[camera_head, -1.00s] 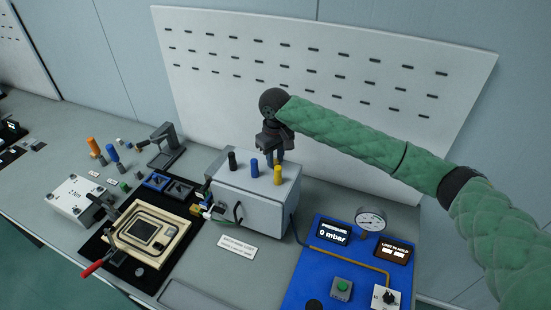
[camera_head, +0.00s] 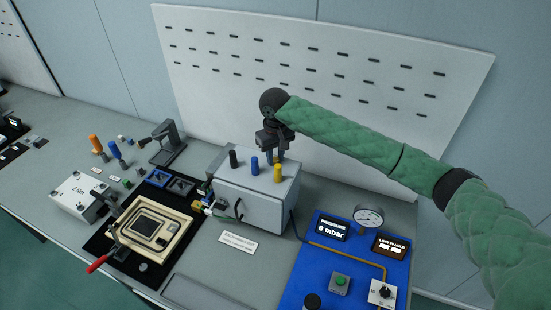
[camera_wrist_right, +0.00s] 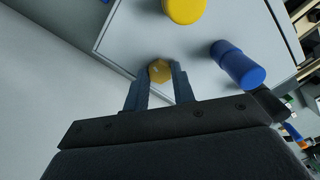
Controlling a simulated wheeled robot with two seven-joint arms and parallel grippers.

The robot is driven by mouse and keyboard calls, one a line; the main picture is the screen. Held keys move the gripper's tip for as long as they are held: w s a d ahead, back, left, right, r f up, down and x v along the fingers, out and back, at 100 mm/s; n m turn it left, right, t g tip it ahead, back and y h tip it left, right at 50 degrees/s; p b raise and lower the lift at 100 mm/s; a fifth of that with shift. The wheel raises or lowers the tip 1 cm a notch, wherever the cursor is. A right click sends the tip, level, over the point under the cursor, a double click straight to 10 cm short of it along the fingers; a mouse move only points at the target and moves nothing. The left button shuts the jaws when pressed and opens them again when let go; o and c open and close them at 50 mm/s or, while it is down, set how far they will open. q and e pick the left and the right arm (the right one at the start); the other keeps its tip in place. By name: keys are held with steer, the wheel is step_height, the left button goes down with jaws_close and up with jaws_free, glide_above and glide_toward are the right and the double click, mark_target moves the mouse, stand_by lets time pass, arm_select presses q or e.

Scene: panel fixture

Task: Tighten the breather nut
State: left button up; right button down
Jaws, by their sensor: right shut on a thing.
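The breather nut (camera_wrist_right: 159,71) is a small brass-yellow hex piece on the top of the light grey box (camera_head: 263,205). In the right wrist view it lies between the two finger ends. My right gripper (camera_wrist_right: 160,80) is shut on it, reaching down to the box top from the back. In the head view my right gripper (camera_head: 274,156) is behind the blue and yellow knobs, and the nut is hidden there. My left gripper is not in view.
A black knob (camera_head: 233,159), a blue knob (camera_head: 255,166) and a yellow knob (camera_head: 278,172) stand on the box close to the gripper. A blue panel (camera_head: 322,260) with a gauge (camera_head: 369,217) and a 0 mbar display is at right. A cream fixture plate (camera_head: 174,248) is at left.

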steer(key=shift+r+m+p, duration=0.15)
steer(key=shift+m+p, duration=0.95)
steer(key=shift+p, duration=0.4)
steer(key=shift+m, duration=0.7)
steer(key=shift+m, duration=1.7)
steer(key=shift+f+m, duration=0.2)
steer(key=shift+m, duration=1.5)
